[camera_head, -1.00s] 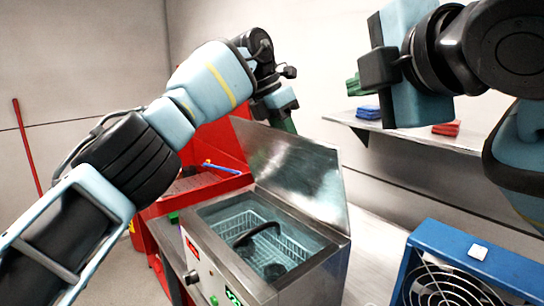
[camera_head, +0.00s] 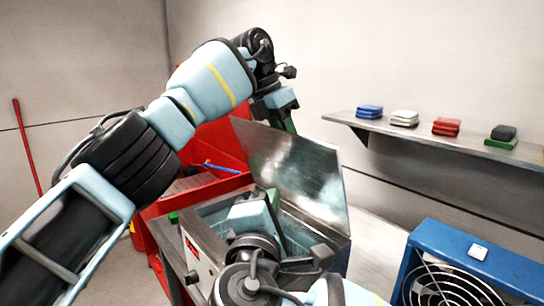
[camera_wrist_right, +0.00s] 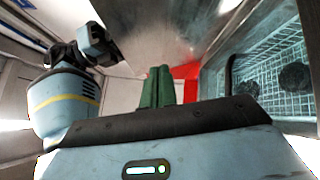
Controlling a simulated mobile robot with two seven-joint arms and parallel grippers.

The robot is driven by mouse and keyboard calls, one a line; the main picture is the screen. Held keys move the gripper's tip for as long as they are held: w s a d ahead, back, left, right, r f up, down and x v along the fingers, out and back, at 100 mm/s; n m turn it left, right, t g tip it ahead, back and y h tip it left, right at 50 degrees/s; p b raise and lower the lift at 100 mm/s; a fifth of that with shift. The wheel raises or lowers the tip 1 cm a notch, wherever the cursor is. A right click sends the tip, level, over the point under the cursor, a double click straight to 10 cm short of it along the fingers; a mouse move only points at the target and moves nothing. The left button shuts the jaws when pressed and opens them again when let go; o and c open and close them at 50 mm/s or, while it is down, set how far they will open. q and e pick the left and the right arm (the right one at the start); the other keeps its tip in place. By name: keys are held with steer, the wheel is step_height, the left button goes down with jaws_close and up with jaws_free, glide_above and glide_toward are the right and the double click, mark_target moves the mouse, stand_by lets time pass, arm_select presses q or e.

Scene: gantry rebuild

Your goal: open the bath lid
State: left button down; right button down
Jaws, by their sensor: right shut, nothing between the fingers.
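The bath (camera_head: 196,246) is a steel box with a control panel on its front. Its shiny metal lid (camera_head: 310,180) stands raised, tilted up at the back edge, and also shows in the right wrist view (camera_wrist_right: 170,25). My right gripper (camera_head: 274,203) is over the bath opening, in front of the lid. In the right wrist view its green fingers (camera_wrist_right: 157,88) are together with nothing between them. My left gripper (camera_head: 288,124) is up behind the lid's top left edge; its fingers are partly hidden. The wire basket (camera_wrist_right: 270,65) holds dark round parts and is mostly hidden by my right arm in the head view.
A red bin (camera_head: 215,150) with a blue-handled tool stands left of the lid. A blue fan box (camera_head: 480,262) stands at the right. A wall shelf (camera_head: 440,140) holds blue, white, red and dark-and-green stacks. The bench between bath and fan is bare.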

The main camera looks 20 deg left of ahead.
arm_select(q)
steer(key=shift+f, duration=0.1)
arm_select(e)
steer(key=shift+s+a+t+y, duration=0.6)
steer(key=shift+s+a+y, duration=0.55)
steer(key=shift+a+y, duration=0.2)
glide_toward(274, 145)
steer(key=w+a, duration=0.2)
steer(key=a, duration=0.2)
steer(key=w+d, duration=0.1)
steer(key=w+d+r, duration=0.1)
steer(key=w, duration=0.1)
steer(key=shift+r+n, duration=0.1)
steer(key=shift+n, duration=0.2)
steer(key=shift+w+d+r, duration=0.1)
steer(key=shift+w+d, duration=0.05)
steer(key=shift+w, duration=0.15)
